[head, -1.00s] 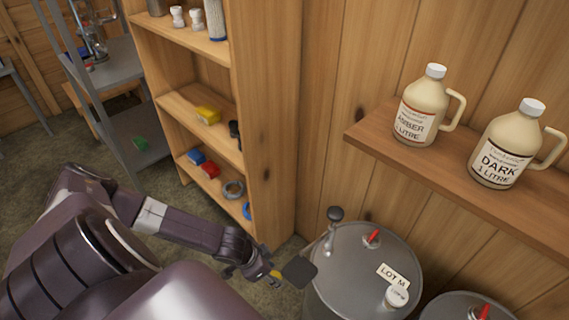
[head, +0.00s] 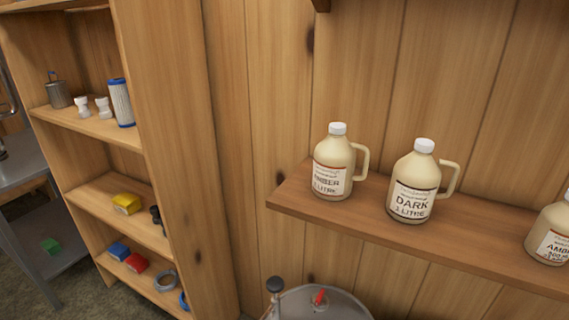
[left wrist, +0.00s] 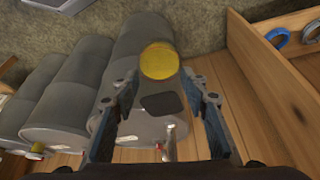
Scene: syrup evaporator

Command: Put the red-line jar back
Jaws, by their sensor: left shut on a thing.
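My left gripper (left wrist: 160,98) shows in the left wrist view, its two blue-grey fingers on either side of a thing with a round yellow face (left wrist: 160,61). A dark flat plate (left wrist: 161,103) also shows between the fingers; I cannot tell how the two are joined. I cannot tell whether this is the red-line jar. In the head view, an amber jug (head: 333,165) with a reddish line on its label stands upright on the wall shelf, beside a dark jug (head: 413,185). My left gripper is outside the head view. My right gripper is in neither view.
The wall shelf (head: 455,245) also carries another jug (head: 551,235) at the right edge. A tall wooden rack (head: 190,170) at left holds a yellow block (head: 127,203) and a white filter (head: 121,102). A grey drum (head: 340,308) stands below the shelf.

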